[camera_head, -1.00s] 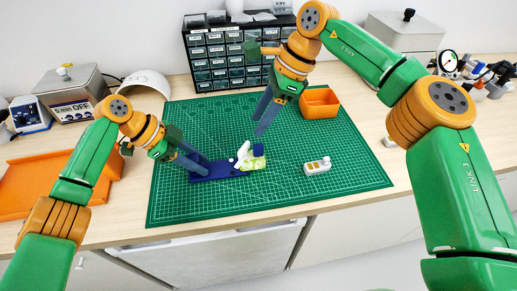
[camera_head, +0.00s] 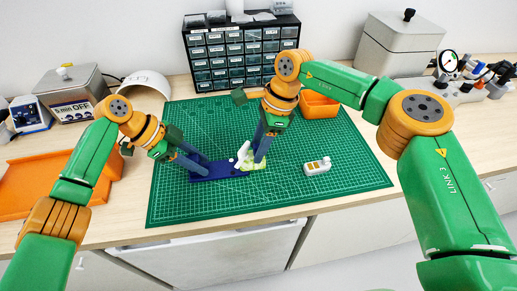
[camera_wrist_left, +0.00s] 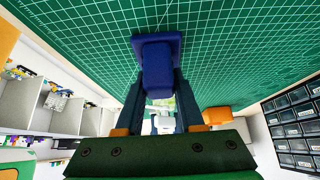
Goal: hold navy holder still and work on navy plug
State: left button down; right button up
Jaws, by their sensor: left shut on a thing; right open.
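The navy holder (camera_head: 225,171) lies on the green mat as a long dark blue bar. My left gripper (camera_head: 197,167) is shut on its left end; in the left wrist view (camera_wrist_left: 158,88) the fingers close on a navy block on a flat navy plate (camera_wrist_left: 157,42). A white piece (camera_head: 243,153) and a pale yellow-green piece (camera_head: 256,164) are at the holder's right end. My right gripper (camera_head: 261,157) points down over that end, open. Its fingers cover the spot of the small navy block, likely the navy plug, so I cannot tell how they sit around it.
A small white case (camera_head: 317,166) with yellowish spots lies to the right on the mat (camera_head: 300,200). An orange bin (camera_head: 320,105) is behind my right gripper. A dark drawer cabinet (camera_head: 240,55) stands at the back. The mat's front is clear.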

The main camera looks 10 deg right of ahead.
grip_shut()
jog(key=shift+r, duration=0.1)
jog(key=shift+r, duration=2.4)
pick_arm(q)
jog(key=shift+c, duration=2.2)
grip_release()
jog(key=shift+w+f, duration=0.1)
pick_arm(e)
jog(key=shift+w+f, duration=0.1)
